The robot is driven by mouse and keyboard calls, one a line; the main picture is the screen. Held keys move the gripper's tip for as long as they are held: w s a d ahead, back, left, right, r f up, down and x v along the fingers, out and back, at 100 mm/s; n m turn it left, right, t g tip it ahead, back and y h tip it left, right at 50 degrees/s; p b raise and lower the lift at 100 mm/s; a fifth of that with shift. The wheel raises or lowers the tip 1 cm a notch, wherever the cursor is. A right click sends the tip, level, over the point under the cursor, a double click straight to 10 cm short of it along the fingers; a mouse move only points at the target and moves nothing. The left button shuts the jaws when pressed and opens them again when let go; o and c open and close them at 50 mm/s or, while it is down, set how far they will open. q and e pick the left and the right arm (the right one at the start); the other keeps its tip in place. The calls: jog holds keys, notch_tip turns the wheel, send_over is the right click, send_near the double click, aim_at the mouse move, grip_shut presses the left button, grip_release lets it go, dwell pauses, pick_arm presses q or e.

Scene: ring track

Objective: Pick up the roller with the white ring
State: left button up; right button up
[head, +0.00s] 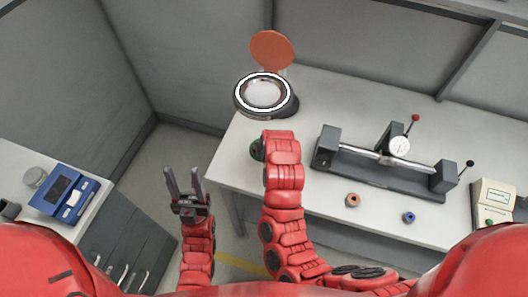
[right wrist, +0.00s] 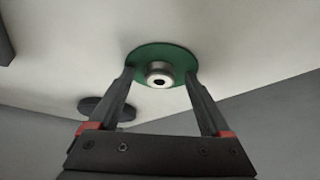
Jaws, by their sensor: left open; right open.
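A green roller (right wrist: 160,55) with a pale grey-white ring (right wrist: 159,68) around a dark hole is in the right wrist view. My right gripper (right wrist: 159,78) is open, with one fingertip at each side of this roller; I cannot tell whether they touch it. An orange-brown roller (head: 352,200) and a blue roller (head: 408,217) stand on the bench's near side. My left gripper (head: 183,175) is open and empty, left of the bench.
A dark round device (head: 240,101) with a white rim and raised orange lid (head: 272,49) stands at the bench's back left. A dark fixture with a dial gauge (head: 400,146) stands to the right. A pale box (head: 493,205) is farther right. A blue scale (head: 67,193) sits on the left cabinet.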

jog(key=shift+r, duration=0.1)
grip_shut()
dwell(0.3)
jog(key=shift+r, duration=0.15)
